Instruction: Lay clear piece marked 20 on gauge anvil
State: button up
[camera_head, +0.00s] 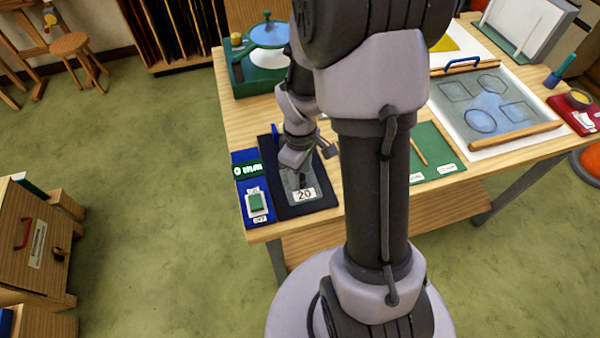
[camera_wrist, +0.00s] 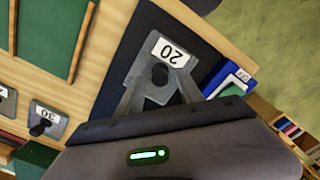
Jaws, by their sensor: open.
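The clear piece marked 20 (camera_head: 300,188) lies flat on the dark plate (camera_head: 323,205) of the blue gauge (camera_head: 238,157), at the table's near left corner. It also shows in the wrist view (camera_wrist: 143,70), with its white label and a dark round knob. My gripper (camera_wrist: 160,88) is open, with one finger on each side of the knob. I cannot tell whether the fingers touch it. In the head view my gripper (camera_head: 302,177) is low over the piece and partly hides it. The gauge's display seems to read 0.
Other labelled pieces with knobs (camera_wrist: 42,118) sit at the left of the wrist view. A green mat (camera_head: 428,140) lies right of my arm. A green stand with a round plate (camera_head: 268,35) is behind the gauge. A glass panel (camera_head: 450,112) is at the right.

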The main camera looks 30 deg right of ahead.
notch_tip(320, 180, up, 16)
jog(key=a+f+m+t+p, duration=0.1)
jog(key=a+m+p, duration=0.1)
jog(key=a+p, duration=0.1)
jog(key=s+a+r+m+t+y, duration=0.2)
jog(key=s+a+r+m+t, duration=0.2)
jog(key=s+a+r+m, duration=0.4)
jog(key=s+a+r, duration=0.3)
jog(key=r, duration=0.1)
jog(key=shift+s+a+r+t, duration=0.15)
jog(key=shift+s+a+t, duration=0.05)
jog(key=shift+a+t, duration=0.2)
